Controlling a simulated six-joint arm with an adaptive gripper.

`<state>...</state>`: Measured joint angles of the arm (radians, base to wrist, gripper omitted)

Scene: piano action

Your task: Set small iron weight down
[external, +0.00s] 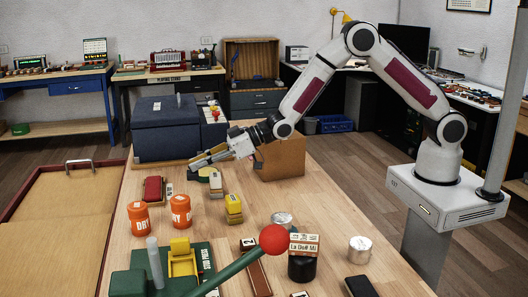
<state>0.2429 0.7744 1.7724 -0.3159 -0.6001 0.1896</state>
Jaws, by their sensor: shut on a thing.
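My gripper (203,158) reaches left and down from the arm, low over the far part of the wooden workbench (320,203). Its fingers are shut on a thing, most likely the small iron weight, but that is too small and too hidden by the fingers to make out. Just under the fingers lie a dark green round item (205,174) and a pale-topped block (216,184). I cannot tell whether the held thing touches them or the bench.
A blue case (165,130) stands behind the gripper, and a brown cardboard box (281,160) to its right. A red-tipped green rod (240,265) crosses the foreground. The bench's right-centre is clear.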

